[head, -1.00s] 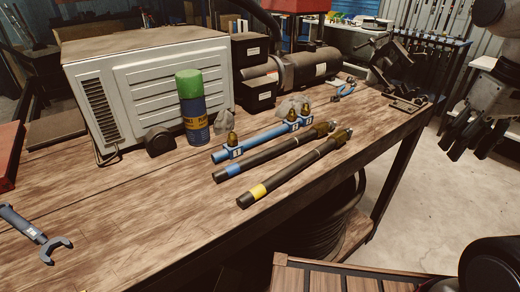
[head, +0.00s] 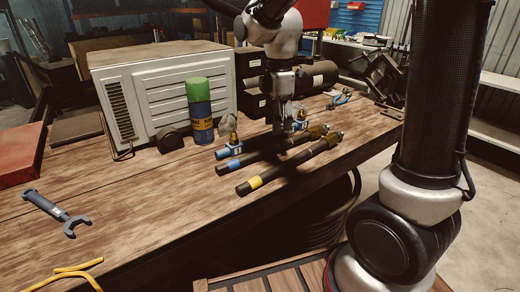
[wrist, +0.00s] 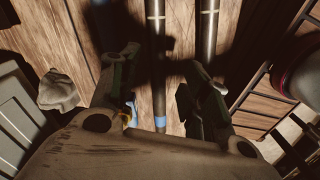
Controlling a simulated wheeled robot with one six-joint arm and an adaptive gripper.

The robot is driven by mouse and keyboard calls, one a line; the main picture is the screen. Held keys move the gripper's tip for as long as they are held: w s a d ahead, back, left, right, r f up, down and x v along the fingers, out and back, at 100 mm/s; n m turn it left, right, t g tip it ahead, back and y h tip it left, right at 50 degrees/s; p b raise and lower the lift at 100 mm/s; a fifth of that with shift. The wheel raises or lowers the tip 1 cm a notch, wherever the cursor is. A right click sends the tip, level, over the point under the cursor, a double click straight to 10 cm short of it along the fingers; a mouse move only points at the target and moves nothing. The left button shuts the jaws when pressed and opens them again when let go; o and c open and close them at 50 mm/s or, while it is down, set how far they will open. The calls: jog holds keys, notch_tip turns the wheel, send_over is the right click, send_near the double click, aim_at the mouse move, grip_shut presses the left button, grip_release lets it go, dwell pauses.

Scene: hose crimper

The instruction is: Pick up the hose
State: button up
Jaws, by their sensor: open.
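Two dark hoses with brass end fittings lie side by side on the wooden workbench. The blue-banded hose (head: 255,157) lies farther back, and the yellow-banded hose (head: 291,165) is nearer the front edge. My gripper (head: 285,130) points down above the blue-banded hose, partly hiding the blue piece behind it. In the wrist view my gripper (wrist: 165,72) is open, with the blue-banded hose (wrist: 158,85) running between its fingers, nearer the left one. The yellow-banded hose (wrist: 208,35) passes by the right finger. I cannot tell the exact height above the hose.
A blue tube with brass fittings (head: 229,151) lies just behind the hoses. A green-topped spray can (head: 201,112) and a white machine (head: 160,90) stand at left. A blue wrench (head: 58,213) lies at front left. The front middle of the bench (head: 150,215) is clear.

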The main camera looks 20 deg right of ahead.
aim_at(273, 146)
jog(key=shift+w+a+r+n, duration=0.2)
jog(key=shift+a+n, duration=0.2)
jog(key=shift+n, duration=0.2)
jog(key=shift+a+n, duration=0.1)
jog(key=shift+n, duration=1)
jog(key=shift+f, duration=0.25)
jog(key=f, duration=0.7)
jog(key=shift+s+f, duration=0.2)
jog(key=shift+s, duration=0.05)
jog(key=shift+c, duration=0.5)
grip_shut()
